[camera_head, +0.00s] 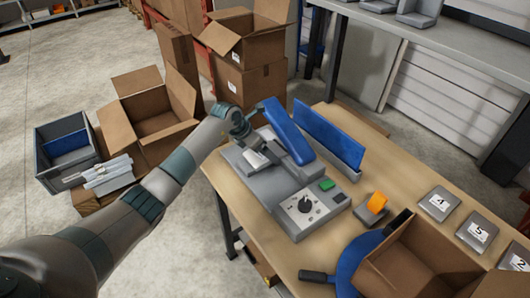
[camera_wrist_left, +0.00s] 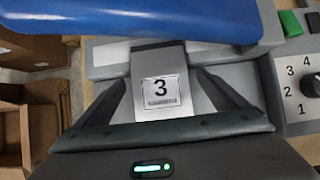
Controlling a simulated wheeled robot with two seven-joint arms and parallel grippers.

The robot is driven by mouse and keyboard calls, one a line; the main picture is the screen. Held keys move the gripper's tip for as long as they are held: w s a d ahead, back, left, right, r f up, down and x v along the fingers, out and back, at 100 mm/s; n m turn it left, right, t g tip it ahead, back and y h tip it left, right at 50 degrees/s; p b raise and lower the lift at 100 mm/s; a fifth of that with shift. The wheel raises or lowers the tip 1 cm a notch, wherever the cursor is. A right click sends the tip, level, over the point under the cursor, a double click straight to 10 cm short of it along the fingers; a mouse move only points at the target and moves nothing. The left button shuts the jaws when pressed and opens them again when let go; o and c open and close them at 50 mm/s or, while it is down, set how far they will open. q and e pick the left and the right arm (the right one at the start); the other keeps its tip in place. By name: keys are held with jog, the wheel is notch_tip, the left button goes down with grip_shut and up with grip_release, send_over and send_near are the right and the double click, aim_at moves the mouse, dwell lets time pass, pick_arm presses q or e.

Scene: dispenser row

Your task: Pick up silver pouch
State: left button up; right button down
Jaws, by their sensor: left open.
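The silver pouch (camera_wrist_left: 160,58), a flat grey piece with a white label reading 3, lies on the grey bed of the machine (camera_head: 306,214). In the head view only a pale part of the pouch (camera_head: 257,159) shows beside my gripper. My left gripper (camera_wrist_left: 162,80) is open, with one finger on each side of the pouch; I see clear gaps on both sides. My right gripper is out of view.
The raised blue arm (camera_wrist_left: 130,18) crosses just beyond the pouch. A dial (camera_head: 305,205) and green button (camera_head: 327,184) are on the machine's right. Numbered grey pieces (camera_head: 439,203), an orange item (camera_head: 377,202) and a cardboard box (camera_head: 420,262) occupy the table's right.

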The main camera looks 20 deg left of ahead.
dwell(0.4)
pick_arm(q)
jog(key=c, duration=1.2)
jog(key=shift+r, duration=0.1)
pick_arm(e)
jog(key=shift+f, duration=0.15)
pick_arm(q)
jog(key=shift+r+b, duration=0.45)
jog(key=shift+b, duration=0.05)
jog(key=shift+b+v, duration=0.9)
jog(key=shift+v, duration=0.25)
jog(key=shift+s+a+r+b, duration=0.1)
jog(key=shift+s+a+b, duration=0.85)
jog(key=shift+s+a, duration=1)
jog(key=shift+s+a+r+b, duration=0.1)
jog(key=shift+s+a+b, duration=0.8)
jog(key=shift+s+a, duration=1.1)
jog(key=shift+s+a+r+b, duration=0.1)
jog(key=shift+s+a+b, duration=1)
jog(key=shift+s, duration=1.55)
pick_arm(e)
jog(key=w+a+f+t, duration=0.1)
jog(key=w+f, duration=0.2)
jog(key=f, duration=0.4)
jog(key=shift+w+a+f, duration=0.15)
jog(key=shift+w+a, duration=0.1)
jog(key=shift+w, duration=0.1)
